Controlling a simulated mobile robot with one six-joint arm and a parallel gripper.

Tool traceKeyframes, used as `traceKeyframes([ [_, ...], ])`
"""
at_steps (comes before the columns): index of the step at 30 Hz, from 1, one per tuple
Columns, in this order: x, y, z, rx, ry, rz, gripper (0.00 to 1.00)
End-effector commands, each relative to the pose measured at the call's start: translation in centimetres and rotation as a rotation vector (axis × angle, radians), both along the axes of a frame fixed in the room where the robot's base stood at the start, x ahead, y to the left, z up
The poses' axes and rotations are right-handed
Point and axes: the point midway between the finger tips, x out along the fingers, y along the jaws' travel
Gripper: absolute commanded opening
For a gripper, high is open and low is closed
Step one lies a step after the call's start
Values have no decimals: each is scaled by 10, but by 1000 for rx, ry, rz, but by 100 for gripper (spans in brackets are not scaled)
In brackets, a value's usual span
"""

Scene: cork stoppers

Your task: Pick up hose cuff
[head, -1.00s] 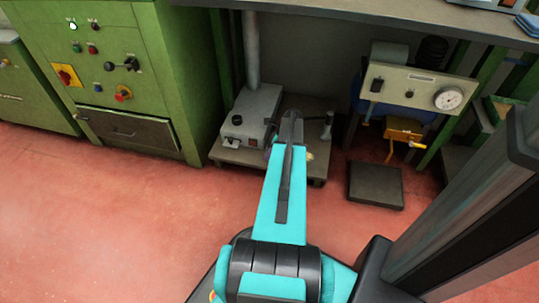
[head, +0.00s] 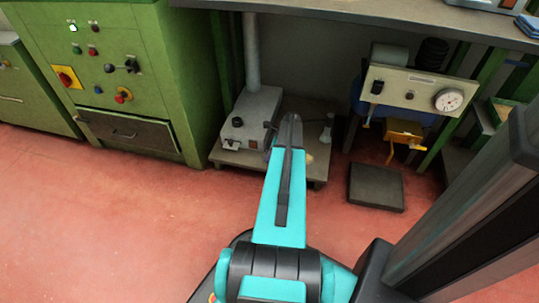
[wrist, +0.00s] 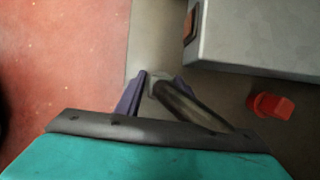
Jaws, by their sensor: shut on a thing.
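The hose cuff (wrist: 192,104) shows in the wrist view as a dark grey, tube-like piece with a paler end. It lies slanted between the purple fingers of my gripper (wrist: 158,82), which are shut on it. Its lower right end is hidden behind the dark edge of my wrist. In the head view my arm reaches over the low platform, and its links hide most of the gripper and the cuff.
A grey box machine (head: 251,115) stands on the low platform (head: 240,158), close to my gripper. A red knob (wrist: 270,106) shows in the wrist view. A small upright item (head: 327,131) stands at the platform's right. A dark flat block (head: 376,187) lies on the open red floor.

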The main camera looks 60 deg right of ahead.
Motion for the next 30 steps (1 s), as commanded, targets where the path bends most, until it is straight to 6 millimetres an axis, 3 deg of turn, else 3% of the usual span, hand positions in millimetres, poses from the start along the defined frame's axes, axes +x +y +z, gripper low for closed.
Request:
traceKeyframes([
  [11, 0, 0, 7, 0, 0, 0, 12],
  [20, 0, 0, 38, -1, 0, -1, 12],
  [30, -65, 29, 46, 2, 1, -3, 12],
])
